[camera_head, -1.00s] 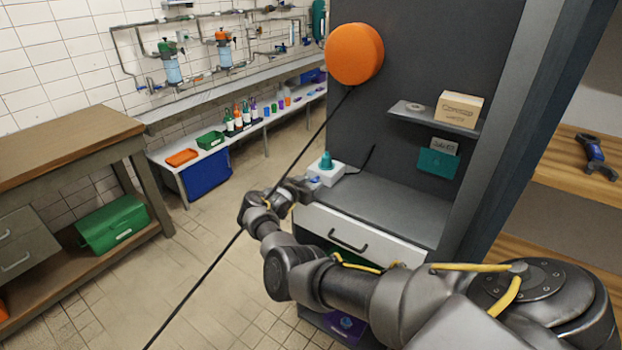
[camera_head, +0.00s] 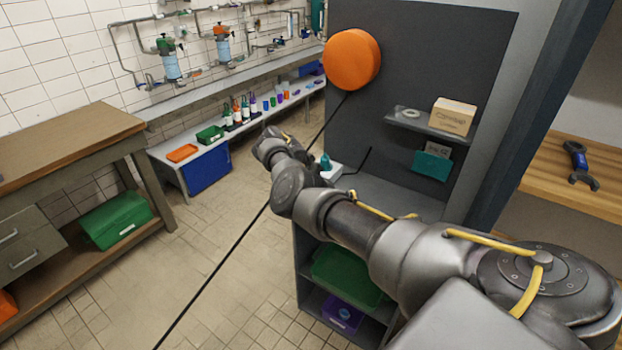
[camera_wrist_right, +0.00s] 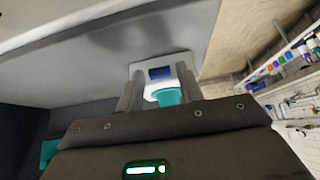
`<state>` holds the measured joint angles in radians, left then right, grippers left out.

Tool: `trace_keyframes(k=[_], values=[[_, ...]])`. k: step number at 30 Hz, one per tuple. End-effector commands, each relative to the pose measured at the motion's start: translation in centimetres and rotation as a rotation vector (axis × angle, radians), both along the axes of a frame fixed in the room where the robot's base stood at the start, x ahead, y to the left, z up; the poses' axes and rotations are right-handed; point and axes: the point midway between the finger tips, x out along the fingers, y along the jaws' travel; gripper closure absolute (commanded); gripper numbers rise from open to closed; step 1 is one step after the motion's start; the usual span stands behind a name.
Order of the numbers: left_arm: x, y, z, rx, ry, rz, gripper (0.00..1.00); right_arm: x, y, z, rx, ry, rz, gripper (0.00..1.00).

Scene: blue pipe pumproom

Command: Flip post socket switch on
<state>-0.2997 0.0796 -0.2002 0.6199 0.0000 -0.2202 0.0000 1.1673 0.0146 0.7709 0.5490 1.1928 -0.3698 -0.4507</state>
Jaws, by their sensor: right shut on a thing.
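The post socket (camera_wrist_right: 139,69) is a white block near the edge of the grey bench, with a blue rectangular switch (camera_wrist_right: 160,73) on its face and a teal plug (camera_wrist_right: 170,96). In the head view the socket (camera_head: 331,173) and its plug (camera_head: 326,161) show just beyond my right arm. My right gripper (camera_wrist_right: 160,70) has a finger on either side of the switch, shut on the socket block; the exact contact is hard to see. In the head view my arm hides the fingers. I cannot tell which way the switch is tipped. My left gripper is out of view.
A large orange disc (camera_head: 352,60) is on the dark back panel above the bench. A small shelf (camera_head: 432,125) with a cardboard box (camera_head: 454,116) is to the right. A green box (camera_head: 345,272) lies below the bench. The tiled floor on the left is clear.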

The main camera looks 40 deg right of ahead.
Motion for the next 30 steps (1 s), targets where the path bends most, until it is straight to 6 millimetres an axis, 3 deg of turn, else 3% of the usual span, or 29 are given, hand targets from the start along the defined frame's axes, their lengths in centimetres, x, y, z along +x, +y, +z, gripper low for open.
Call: trace_keyframes(k=[18, 19, 23, 30], values=[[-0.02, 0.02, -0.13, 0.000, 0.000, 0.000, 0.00, 0.03, -0.10, 0.11, 0.037, 0.011, 0.000, 0.86], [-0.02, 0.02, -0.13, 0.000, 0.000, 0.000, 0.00, 0.03, -0.10, 0.11, 0.036, 0.011, 0.000, 0.59], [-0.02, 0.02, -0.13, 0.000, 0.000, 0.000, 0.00, 0.03, -0.11, 0.11, 0.036, 0.011, 0.000, 0.42], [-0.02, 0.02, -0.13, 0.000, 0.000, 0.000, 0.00, 0.02, -0.11, 0.11, 0.035, 0.011, 0.000, 0.41]])
